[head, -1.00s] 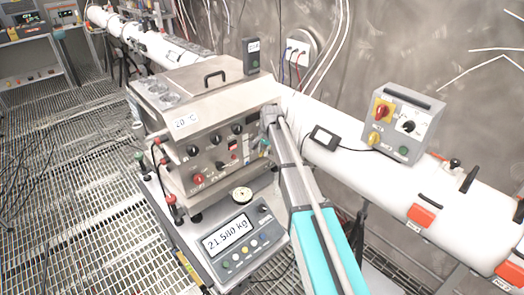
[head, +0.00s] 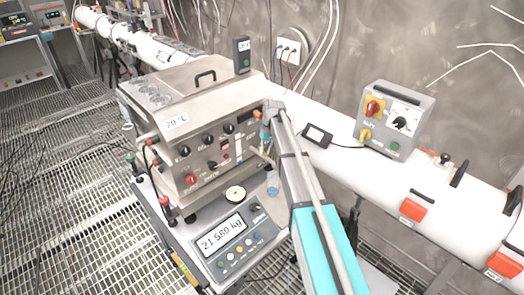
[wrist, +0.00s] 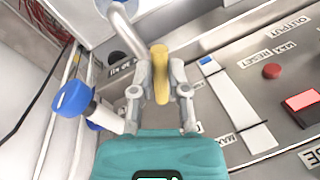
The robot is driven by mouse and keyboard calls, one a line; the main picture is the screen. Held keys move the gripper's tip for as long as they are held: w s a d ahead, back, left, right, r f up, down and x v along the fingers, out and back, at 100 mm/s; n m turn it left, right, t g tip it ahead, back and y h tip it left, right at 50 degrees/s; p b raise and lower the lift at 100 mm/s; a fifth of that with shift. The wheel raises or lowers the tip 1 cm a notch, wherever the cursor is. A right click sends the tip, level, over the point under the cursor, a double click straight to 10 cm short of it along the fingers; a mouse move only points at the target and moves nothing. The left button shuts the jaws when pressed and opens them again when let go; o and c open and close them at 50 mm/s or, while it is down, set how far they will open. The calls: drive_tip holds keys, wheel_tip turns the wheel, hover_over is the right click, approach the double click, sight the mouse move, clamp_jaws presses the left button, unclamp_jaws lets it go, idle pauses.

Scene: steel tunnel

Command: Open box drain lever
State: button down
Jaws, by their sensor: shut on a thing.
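The steel box (head: 190,130) stands on a scale, with knobs and a temperature label on its front. In the wrist view a yellow lever (wrist: 160,58) stands between the fingers of my gripper (wrist: 161,75), which is shut on it. A bent metal pipe (wrist: 124,36) runs beside the lever at the box front. In the head view the lever and fingertips are too small and partly hidden by my arm to make out clearly.
The scale (head: 232,235) reads 21.580 kg, with a small round dial on it. A blue-capped fitting (wrist: 73,98) is left of my gripper. The panel (wrist: 240,100) with a red button is close on the right. A white pipe (head: 380,160) runs behind my arm.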

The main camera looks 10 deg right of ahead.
drive_tip(key=shift+w+d+n+g, duration=0.15)
drive_tip(key=shift+w+d+n, duration=0.15)
drive_tip(key=shift+n, duration=0.8)
drive_tip(key=shift+w+d+n+g, duration=0.15)
drive_tip(key=shift+d+n, duration=0.25)
drive_tip(key=shift+n, duration=0.7)
drive_tip(key=c, duration=0.6)
unclamp_jaws()
drive_tip(key=shift+c, duration=0.2)
drive_tip(key=shift+s, duration=0.1)
